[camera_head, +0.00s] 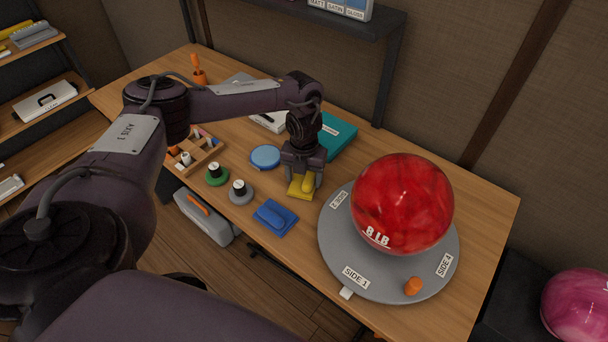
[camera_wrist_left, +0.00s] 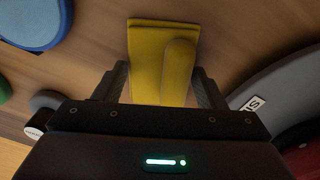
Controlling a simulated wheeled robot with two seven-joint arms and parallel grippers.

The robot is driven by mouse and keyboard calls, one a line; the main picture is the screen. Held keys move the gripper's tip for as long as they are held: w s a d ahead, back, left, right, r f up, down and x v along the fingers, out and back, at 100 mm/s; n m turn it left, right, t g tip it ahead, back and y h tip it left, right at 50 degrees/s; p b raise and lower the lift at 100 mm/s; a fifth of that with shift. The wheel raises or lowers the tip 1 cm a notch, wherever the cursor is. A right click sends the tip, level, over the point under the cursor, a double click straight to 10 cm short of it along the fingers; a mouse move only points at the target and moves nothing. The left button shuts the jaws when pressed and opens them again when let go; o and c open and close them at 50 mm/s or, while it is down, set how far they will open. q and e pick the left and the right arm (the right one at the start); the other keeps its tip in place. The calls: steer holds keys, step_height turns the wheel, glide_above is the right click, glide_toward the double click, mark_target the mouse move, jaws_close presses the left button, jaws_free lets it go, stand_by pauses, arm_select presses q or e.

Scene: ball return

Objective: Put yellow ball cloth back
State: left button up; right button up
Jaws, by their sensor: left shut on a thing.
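The yellow ball cloth (camera_head: 300,190) is a flat yellow pad with a rounded ridge on top. It is at the middle of the table, between the blue round pad and the grey turntable. My left gripper (camera_head: 304,178) points down over it and is shut on it. In the left wrist view the yellow cloth (camera_wrist_left: 163,62) sits between the two fingers, one on each side of it. Whether it touches the table or is slightly above it, I cannot tell. My right gripper is not in view.
A red ball (camera_head: 402,204) rests on the grey turntable (camera_head: 336,243) at the right. A blue cloth (camera_head: 275,217) lies in front. A blue round pad (camera_head: 265,157), green pot (camera_head: 216,176), teal box (camera_head: 338,136) and wooden organizer (camera_head: 207,153) stand nearby. Bare table shows between the blue cloth and turntable.

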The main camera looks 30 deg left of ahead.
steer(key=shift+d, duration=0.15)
arm_select(q)
steer(key=o, duration=0.9)
steer(key=shift+f, duration=0.1)
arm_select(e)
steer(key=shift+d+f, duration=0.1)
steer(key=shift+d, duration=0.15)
arm_select(q)
steer(key=shift+r, duration=0.3)
steer(key=shift+d+r, duration=0.1)
steer(key=shift+r, duration=0.15)
step_height(320, 180, up, 5)
steer(key=shift+w+r+b, duration=0.1)
steer(key=shift+r+b, duration=0.1)
steer(key=shift+b, duration=0.15)
step_height(320, 180, up, 6)
steer(key=shift+f+p, duration=0.1)
steer(key=shift+p, duration=0.8)
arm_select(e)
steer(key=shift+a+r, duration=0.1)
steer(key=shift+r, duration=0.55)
